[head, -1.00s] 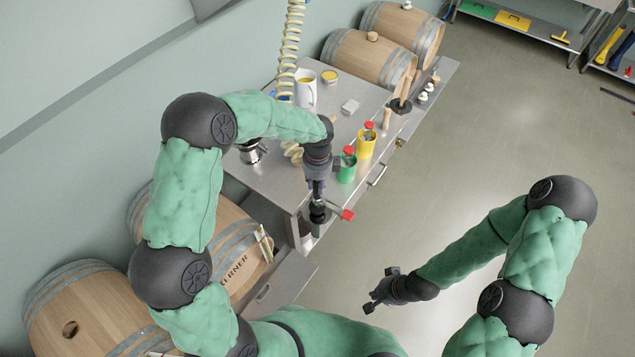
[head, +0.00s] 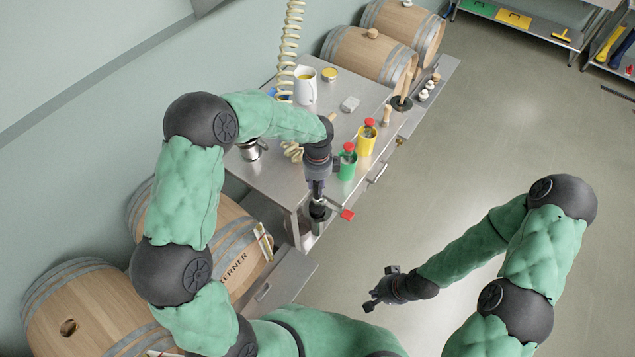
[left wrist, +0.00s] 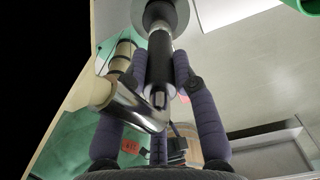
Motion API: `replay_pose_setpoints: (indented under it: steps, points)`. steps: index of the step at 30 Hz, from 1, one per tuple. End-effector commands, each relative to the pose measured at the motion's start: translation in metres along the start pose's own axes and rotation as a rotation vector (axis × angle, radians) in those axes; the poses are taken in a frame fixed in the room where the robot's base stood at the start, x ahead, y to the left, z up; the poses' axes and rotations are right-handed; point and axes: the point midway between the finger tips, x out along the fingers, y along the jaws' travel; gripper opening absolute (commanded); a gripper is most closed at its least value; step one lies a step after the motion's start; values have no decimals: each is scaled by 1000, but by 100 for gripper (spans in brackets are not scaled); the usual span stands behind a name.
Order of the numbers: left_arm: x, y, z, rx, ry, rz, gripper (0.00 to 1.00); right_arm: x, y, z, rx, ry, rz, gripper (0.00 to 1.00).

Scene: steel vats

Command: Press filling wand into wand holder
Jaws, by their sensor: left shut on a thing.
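My left gripper (head: 317,190) is above the near front corner of the steel table. It is shut on the filling wand (head: 318,210), which has a dark body and a red end piece (head: 347,214) sticking out to the right. In the left wrist view, the wand's black grip and bent shiny metal pipe (left wrist: 130,104) lie between the fingers. A dark round collar (left wrist: 160,14) is at the pipe's far end; I cannot tell whether it is the wand holder. My right gripper (head: 381,289) is open and empty, low over the floor.

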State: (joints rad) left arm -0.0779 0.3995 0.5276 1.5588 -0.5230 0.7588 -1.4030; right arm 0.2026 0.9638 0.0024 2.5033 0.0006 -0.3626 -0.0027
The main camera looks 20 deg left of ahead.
Motion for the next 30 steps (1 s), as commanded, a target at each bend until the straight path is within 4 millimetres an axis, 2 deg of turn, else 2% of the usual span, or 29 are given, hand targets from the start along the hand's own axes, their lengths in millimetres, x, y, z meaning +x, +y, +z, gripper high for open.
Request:
replay_pose_setpoints:
  steps: [21, 22, 24, 30]
  points:
    - [12, 0, 0, 0, 0, -1, 0, 7, 3, 0, 0, 0, 0, 0]
    - [12, 0, 0, 0, 0, -1, 36, 7, 2, 0, 0, 0, 0, 0]
    - [11, 0, 0, 0, 0, -1, 55, 7, 2, 0, 0, 0, 0, 0]
    - [11, 0, 0, 0, 0, 0, 55, 6, 2, 0, 0, 0, 0, 0]
